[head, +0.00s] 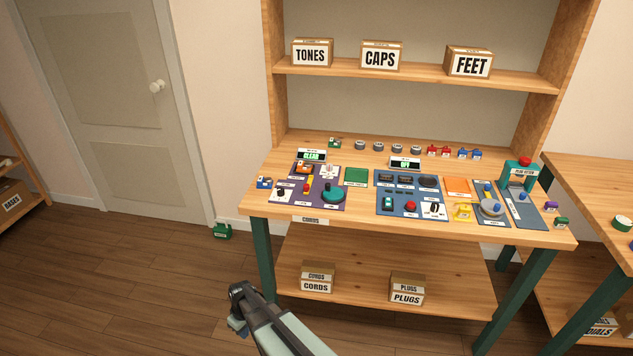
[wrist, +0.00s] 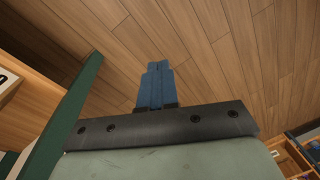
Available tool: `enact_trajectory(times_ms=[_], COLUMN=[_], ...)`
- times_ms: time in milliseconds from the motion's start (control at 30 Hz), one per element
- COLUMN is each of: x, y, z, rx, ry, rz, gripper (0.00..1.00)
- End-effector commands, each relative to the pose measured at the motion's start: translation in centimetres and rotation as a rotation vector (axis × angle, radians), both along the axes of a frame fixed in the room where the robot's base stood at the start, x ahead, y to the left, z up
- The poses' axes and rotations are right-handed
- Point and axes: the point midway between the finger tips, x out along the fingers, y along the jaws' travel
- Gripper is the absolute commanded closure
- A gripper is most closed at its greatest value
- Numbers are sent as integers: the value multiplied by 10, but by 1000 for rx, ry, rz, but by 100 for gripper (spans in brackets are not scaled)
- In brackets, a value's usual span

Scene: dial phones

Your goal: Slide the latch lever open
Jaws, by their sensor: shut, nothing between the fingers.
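The workbench (head: 350,215) carries a purple panel (head: 325,199) on the left and blue panels to the right, all fitted with small controls. A latch lever is too small to pick out with certainty among them. My gripper (head: 236,326) is in front of the bench at lower left, over the floor and well apart from the panels. In the wrist view my gripper (wrist: 154,82) has its blue fingers together, empty, pointing over wooden floor.
A green bench leg (head: 263,262) stands close to my gripper. Boxes marked CORDS (head: 317,282) and PLUGS (head: 407,289) sit on the lower shelf. A small green object (head: 222,231) lies by the wall. The floor at left is clear.

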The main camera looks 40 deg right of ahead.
Motion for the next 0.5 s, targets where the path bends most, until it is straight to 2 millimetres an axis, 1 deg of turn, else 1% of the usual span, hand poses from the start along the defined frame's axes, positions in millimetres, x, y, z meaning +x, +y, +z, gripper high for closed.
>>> enact_trajectory(times_ms=[33,100,267,400,467,500], x=[23,48,103,150,171,184], y=[0,0,-1,-1,-2,-2], z=[8,20,53,85,100,111], rx=[4,10,19,22,22,21], ry=[-34,-79,-181,-269,-309,-334], rz=[15,38,89,135,155,168], gripper=[100,100,100,100,100,100])
